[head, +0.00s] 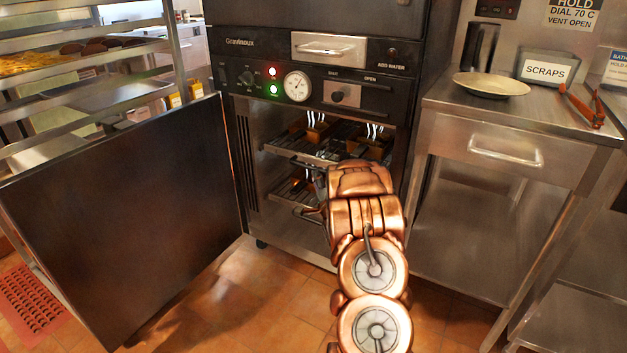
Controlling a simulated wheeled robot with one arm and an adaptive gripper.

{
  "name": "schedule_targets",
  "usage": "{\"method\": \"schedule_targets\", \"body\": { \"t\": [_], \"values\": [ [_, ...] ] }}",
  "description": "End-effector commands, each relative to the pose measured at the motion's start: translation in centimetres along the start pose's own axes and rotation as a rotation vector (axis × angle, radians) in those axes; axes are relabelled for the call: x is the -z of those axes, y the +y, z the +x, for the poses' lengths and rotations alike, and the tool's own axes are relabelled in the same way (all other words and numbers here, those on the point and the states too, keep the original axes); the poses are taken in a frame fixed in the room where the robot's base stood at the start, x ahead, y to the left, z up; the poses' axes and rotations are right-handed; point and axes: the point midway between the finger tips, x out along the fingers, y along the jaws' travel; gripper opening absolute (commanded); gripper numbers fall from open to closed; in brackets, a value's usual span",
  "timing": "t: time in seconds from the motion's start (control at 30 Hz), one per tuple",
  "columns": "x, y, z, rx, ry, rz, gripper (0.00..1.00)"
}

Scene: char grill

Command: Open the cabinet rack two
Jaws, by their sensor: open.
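The dark holding cabinet (385,103) stands in the middle of the head view. Its dark door (120,215) is swung wide open to the left. Inside, an upper wire rack (287,148) carries brown food pieces with steam over them. A lower wire rack (283,190) sits below it, with a dark piece of food on it. I cannot tell which is rack two. My copper arm reaches into the opening. My gripper (302,188) is open, with its fingers pointing left in front of the lower rack. Whether a finger touches a rack is unclear. My arm hides the right part of the lower rack.
A steel counter (440,98) with a drawer stands at the right. A steel tray rack (187,80) stands behind the door. A red mat (28,298) lies at lower left.

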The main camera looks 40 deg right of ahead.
Motion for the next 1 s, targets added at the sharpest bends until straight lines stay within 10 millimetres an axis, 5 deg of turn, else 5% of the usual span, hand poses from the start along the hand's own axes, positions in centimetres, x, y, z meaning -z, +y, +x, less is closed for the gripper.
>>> {"method": "schedule_targets", "body": {
  "t": [0.37,1.0],
  "values": [
    [0.6,0.7,0.8,0.037,0.006,0.032,0.41],
    [0.6,0.6,7.2,0.036,0.006,0.031,0.41]
  ]
}}
